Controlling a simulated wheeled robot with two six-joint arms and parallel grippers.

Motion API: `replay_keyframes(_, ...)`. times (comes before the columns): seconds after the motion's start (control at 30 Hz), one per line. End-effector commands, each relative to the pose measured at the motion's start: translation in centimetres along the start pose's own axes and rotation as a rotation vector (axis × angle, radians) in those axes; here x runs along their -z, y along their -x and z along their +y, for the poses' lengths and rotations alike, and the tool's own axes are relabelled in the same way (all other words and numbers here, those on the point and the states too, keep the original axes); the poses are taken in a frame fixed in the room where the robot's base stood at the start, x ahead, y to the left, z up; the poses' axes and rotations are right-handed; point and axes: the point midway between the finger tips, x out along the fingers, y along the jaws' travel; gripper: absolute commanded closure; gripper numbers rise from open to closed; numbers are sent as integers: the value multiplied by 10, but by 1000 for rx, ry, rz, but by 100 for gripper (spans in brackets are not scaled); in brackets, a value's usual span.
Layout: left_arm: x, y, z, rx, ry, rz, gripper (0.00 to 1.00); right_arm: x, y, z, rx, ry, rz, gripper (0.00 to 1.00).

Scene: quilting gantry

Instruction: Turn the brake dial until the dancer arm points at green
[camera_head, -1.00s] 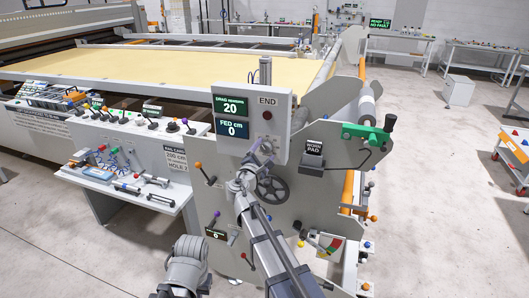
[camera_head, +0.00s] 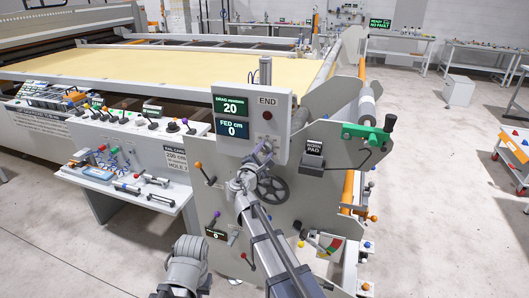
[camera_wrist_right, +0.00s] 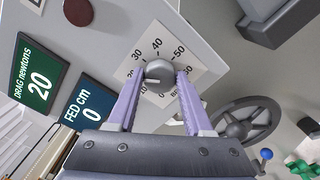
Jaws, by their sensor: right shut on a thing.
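The brake dial (camera_wrist_right: 159,73) is a small round grey knob on a white plate with printed numbers, seen in the right wrist view. My right gripper (camera_wrist_right: 154,80) has its two purple fingers closed on opposite sides of this knob. In the head view my right gripper (camera_head: 265,149) reaches the panel under the END box and largely hides the dial. The drag display (camera_head: 230,106) reads 20 newtons. A coloured gauge (camera_head: 331,246) with yellow, red and green areas is low on the machine's side; where the dancer arm points is too small to tell.
A dark spoked handwheel (camera_head: 272,190) sits just below the dial, close to my right gripper. A green clamp-like part (camera_head: 367,134) sticks out at the right. A shelf with tools (camera_head: 130,183) is at the left. Open floor lies to the right.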

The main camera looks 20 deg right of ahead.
Motion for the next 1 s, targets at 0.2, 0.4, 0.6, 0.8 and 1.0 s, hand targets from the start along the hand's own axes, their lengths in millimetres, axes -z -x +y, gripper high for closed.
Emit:
replay_keyframes(0.2,0,0,0,0,0,0,100,0,0,0,1,-4,0,100)
replay_keyframes(0.4,0,0,0,0,0,0,100,0,0,-1,1,-59,0,100)
replay_keyframes(0.6,0,-1,0,0,0,0,100,0,0,-1,1,-190,0,100)
replay_keyframes(0.8,0,-2,0,0,0,0,100,0,0,-2,1,-341,0,100)
replay_keyframes(1.0,0,-2,0,0,0,0,100,0,0,-2,1,-471,0,100)
